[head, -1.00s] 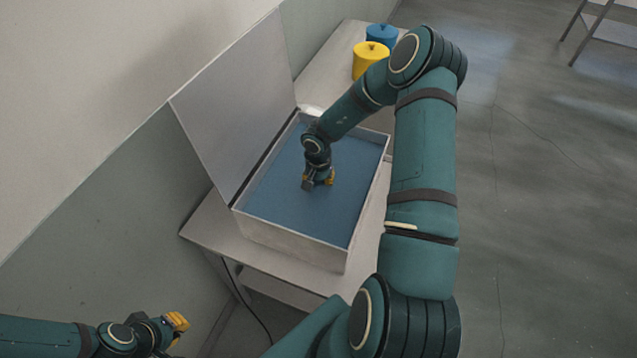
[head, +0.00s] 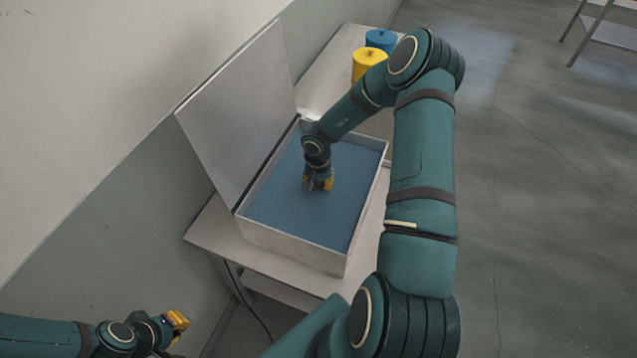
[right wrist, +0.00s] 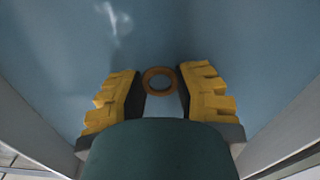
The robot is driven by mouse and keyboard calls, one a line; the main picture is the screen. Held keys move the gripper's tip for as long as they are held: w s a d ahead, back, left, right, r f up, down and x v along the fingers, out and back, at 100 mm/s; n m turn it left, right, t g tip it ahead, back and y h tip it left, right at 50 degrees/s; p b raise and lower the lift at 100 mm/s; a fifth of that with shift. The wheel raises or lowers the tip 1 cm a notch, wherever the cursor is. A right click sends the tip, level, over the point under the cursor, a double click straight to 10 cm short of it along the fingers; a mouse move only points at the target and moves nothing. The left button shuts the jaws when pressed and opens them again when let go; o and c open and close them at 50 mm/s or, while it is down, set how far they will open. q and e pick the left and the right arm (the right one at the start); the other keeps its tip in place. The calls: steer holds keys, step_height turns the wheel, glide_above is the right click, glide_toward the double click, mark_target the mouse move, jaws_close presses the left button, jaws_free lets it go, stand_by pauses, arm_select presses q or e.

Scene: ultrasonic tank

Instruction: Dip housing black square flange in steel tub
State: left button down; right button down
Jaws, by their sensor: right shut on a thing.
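The steel tub (head: 290,250) stands on a table, full of blue liquid (head: 325,220). My right gripper (head: 318,184) reaches down into the tub, low at the liquid's surface. In the right wrist view my right gripper (right wrist: 158,92) is shut on a part, the housing (right wrist: 159,80), which shows an orange-brown ring with a pale piece below it. No black square flange can be made out; the rest of the part is hidden by the fingers and the wrist. My left gripper (head: 177,322) is at the lower left, away from the tub; its jaw gap cannot be made out.
The tub's lid (head: 240,105) stands open along its left side, near the wall. A yellow canister (head: 368,65) and a blue canister (head: 381,40) stand on the table behind the tub. A metal shelf (head: 608,30) is at the far right.

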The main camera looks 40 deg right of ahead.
mark_target(318, 184)
step_height(318, 184, up, 10)
steer(key=shift+r, duration=0.2)
stand_by(1.4)
stand_by(3.0)
